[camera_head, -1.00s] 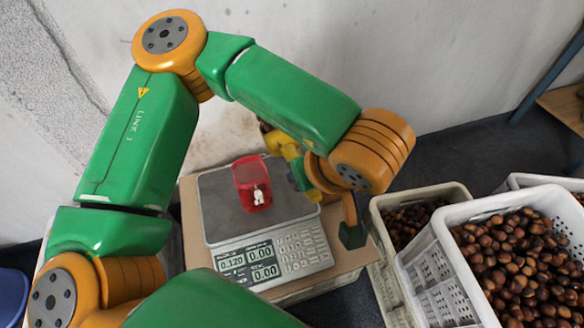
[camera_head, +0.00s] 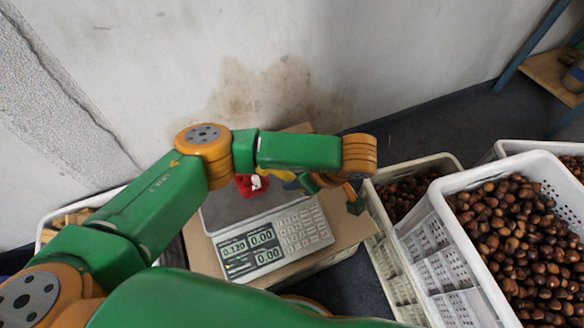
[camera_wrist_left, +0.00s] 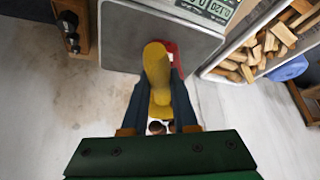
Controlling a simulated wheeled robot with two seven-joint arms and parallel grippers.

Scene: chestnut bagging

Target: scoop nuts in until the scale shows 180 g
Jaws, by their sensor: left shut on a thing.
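A red bag (camera_head: 245,187) with a white mark stands on the grey pan of the scale (camera_head: 214,212). The arm partly hides it in the head view. The scale's display (camera_head: 236,248) reads 0.120, with 0.00 in other windows. My left gripper (camera_wrist_left: 158,88) is shut on a yellow scoop (camera_wrist_left: 156,62), which also shows in the head view (camera_head: 284,176). The scoop is close beside the bag (camera_wrist_left: 172,49); I cannot tell whether they touch. Small brown rounded things (camera_wrist_left: 156,127) show between the finger bases. My right gripper is not in view.
A white crate full of chestnuts (camera_head: 440,240) stands at the right, with another crate of nuts (camera_head: 375,232) beside the scale. A crate of wood pieces (camera_wrist_left: 222,66) stands on the scale's other side. The wall is close behind the scale.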

